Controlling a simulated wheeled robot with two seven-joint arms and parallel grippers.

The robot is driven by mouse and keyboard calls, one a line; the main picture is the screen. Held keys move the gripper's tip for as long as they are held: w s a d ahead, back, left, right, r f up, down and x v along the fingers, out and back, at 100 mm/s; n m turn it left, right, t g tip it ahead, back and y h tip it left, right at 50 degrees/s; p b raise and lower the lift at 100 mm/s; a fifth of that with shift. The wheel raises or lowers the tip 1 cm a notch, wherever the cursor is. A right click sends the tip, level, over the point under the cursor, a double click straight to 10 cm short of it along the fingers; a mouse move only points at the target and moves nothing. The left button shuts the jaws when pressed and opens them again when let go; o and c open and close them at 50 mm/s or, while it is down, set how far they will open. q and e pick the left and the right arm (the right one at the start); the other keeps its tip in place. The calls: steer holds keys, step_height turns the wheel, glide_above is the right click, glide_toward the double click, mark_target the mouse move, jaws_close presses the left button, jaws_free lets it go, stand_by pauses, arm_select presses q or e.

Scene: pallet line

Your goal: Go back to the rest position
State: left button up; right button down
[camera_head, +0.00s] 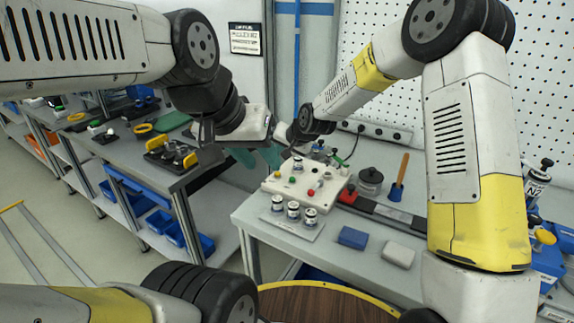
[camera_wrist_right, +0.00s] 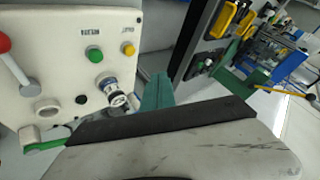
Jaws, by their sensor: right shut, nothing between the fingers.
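My left arm comes in at the top left of the head view. Its gripper (camera_head: 242,157) is over the gap between the two benches, with a teal finger pointing down; its opening is not clear. My right gripper (camera_head: 270,156) is close beside it, partly hidden by the wrist, with teal fingertips left of the white panel box (camera_head: 268,186). In the right wrist view my right gripper (camera_wrist_right: 157,92) is shut and empty, its teal tip past the dark edge of its body. Neither gripper visibly holds anything.
The right bench bears the panel box, several small jars (camera_head: 293,210), a blue block (camera_head: 353,237), a white block (camera_head: 398,254) and a grey pot (camera_head: 370,182). The left bench holds tools and a yellow-handled fixture (camera_head: 172,156). A round wooden top (camera_head: 325,304) is in front.

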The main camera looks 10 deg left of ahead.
steer(key=shift+d+r, duration=0.1)
steer(key=s+d+r+h, duration=0.2)
steer(key=s+d+r, duration=0.45)
steer(key=d, duration=0.35)
steer(key=s+d+r+h, duration=0.1)
steer(key=s+d+r, duration=0.4)
steer(key=d+r, duration=0.4)
steer(key=s+d, duration=0.6)
steer(key=s, duration=0.4)
steer(key=s+d+r+h, duration=0.1)
steer(key=s+d, duration=0.6)
steer(key=s, duration=0.4)
steer(key=shift+d+r, duration=0.15)
steer(key=shift+r, duration=0.1)
